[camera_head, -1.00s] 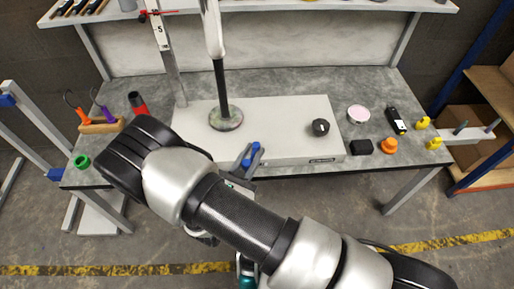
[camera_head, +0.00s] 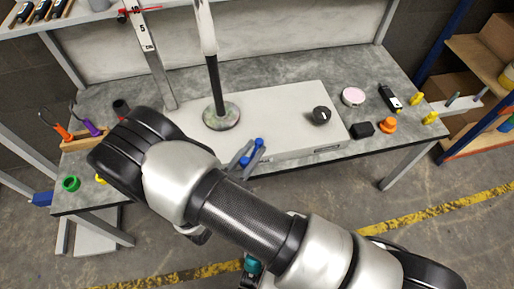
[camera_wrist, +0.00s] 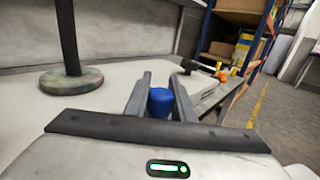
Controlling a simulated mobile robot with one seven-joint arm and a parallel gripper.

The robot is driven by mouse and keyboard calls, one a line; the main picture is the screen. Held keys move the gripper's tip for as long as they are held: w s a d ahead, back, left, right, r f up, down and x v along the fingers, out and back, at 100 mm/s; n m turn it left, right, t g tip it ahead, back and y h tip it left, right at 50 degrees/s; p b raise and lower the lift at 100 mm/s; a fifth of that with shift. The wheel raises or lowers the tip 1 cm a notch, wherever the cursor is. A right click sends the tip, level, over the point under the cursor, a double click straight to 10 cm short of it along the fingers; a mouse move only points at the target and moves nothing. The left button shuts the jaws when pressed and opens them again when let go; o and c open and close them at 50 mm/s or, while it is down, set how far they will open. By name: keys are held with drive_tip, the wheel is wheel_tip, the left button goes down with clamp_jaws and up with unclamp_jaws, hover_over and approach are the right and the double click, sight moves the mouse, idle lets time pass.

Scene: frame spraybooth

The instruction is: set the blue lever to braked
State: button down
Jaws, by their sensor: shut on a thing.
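The blue lever (camera_wrist: 160,102) shows in the wrist view as a short rounded blue grip between the two grey fingers. My gripper (camera_wrist: 161,80) is shut on it, with one finger on each side. In the head view my gripper (camera_head: 248,153) is at the front edge of the pale panel (camera_head: 285,110), with blue parts (camera_head: 259,143) at its fingers. My arm crosses in front and hides part of this area. The lever's base and any marking of its positions are hidden.
A dark rod on a round base (camera_head: 221,117) stands on the panel, left of my gripper. A black knob (camera_head: 321,115) is to the right. A black block (camera_head: 362,130), an orange knob (camera_head: 387,125) and yellow pieces (camera_head: 430,117) lie farther right. A green ring (camera_head: 71,183) is at the left.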

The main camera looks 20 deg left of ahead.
drive_tip(key=shift+a+f, duration=0.1)
drive_tip(key=shift+a, duration=0.05)
idle(0.4)
drive_tip(key=c, duration=1.5)
unclamp_jaws()
drive_tip(key=s+a, duration=0.1)
drive_tip(key=s, duration=0.4)
drive_tip(key=s+a+p, duration=0.1)
drive_tip(key=s, duration=0.5)
drive_tip(key=s+a, duration=0.1)
drive_tip(key=s, duration=0.5)
drive_tip(key=shift+a, duration=0.25)
